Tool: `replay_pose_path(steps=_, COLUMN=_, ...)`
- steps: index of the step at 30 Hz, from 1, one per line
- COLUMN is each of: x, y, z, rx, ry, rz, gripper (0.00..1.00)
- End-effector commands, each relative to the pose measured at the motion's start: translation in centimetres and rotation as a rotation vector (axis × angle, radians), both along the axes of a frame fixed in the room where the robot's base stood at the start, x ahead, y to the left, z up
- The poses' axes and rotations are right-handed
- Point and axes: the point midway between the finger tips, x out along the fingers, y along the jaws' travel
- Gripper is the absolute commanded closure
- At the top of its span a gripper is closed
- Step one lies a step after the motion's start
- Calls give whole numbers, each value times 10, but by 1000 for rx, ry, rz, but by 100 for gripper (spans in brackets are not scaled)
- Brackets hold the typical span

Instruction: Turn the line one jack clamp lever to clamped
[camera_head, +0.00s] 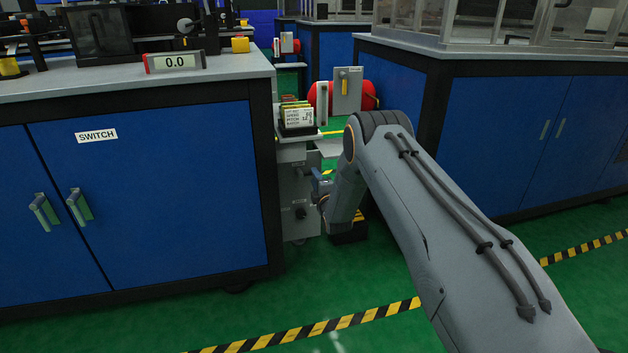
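A grey machine stand (297,190) stands at the right end of the left blue cabinet. A small blue piece (320,181) shows on its right side, against my wrist. I cannot tell whether it is the jack clamp lever or which way it is set. My arm reaches in from the lower right, and its wrist (345,190) is close beside the stand. My gripper's fingers cannot be made out at this size and angle. The wrist hides part of the stand's right side.
A card holder (298,117) tops the stand. Behind are a red roll (368,94) and a grey plate with a yellow handle (344,80). The blue cabinets (200,200) leave a narrow gap. A display reading 0.0 (175,62) sits on the left top. Green floor is open in front.

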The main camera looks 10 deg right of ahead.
Motion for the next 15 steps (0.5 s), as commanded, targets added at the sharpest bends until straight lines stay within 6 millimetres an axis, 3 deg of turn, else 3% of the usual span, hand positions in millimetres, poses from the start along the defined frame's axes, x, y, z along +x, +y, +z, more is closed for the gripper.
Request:
replay_pose_path(steps=6, x=20, y=3, z=0, rx=0, ry=-1, rz=0, gripper=69)
replay_pose_path(steps=15, x=22, y=3, z=0, rx=1, ry=1, rz=0, gripper=69)
